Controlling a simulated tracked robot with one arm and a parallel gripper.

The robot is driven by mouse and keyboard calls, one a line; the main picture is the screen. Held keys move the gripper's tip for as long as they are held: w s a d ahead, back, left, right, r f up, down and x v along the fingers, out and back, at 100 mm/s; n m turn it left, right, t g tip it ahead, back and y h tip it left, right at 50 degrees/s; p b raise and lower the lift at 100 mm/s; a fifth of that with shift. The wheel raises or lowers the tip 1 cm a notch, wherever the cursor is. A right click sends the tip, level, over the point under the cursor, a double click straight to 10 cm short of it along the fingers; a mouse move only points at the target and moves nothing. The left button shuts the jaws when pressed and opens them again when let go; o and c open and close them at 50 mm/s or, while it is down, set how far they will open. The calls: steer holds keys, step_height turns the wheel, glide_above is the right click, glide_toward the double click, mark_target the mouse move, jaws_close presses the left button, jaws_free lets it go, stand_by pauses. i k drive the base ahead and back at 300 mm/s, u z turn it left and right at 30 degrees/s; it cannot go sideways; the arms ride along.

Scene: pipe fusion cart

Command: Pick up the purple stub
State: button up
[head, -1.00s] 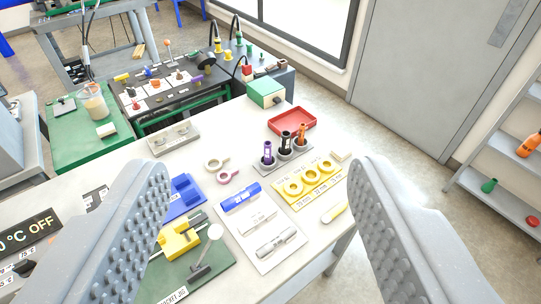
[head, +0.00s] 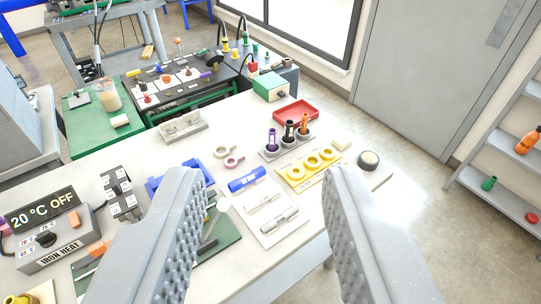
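My gripper (head: 265,185) is open and empty, its two ridged grey fingers wide apart over the near part of the white table (head: 205,158). A purple upright piece (head: 272,138) stands in the left place of a grey holder (head: 270,155), beyond the fingertips and apart from them. Another small purple piece (head: 205,75) lies on the dark top of the cart (head: 165,103) at the back. I cannot tell for certain which purple piece is the stub.
A blue cylinder (head: 248,179), a yellow plate with rings (head: 286,174) and a red tray (head: 295,113) lie around the holder. A heater box (head: 60,252) reads "20 °C OFF" at left. A green jig base (head: 222,238) is partly behind the left finger. Floor is open at right.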

mark_target(272, 133)
steer(key=u, duration=0.85)
steer(key=k, duration=0.1)
steer(key=z, duration=1.85)
steer(key=i, duration=2.4)
steer(key=u, duration=0.85)
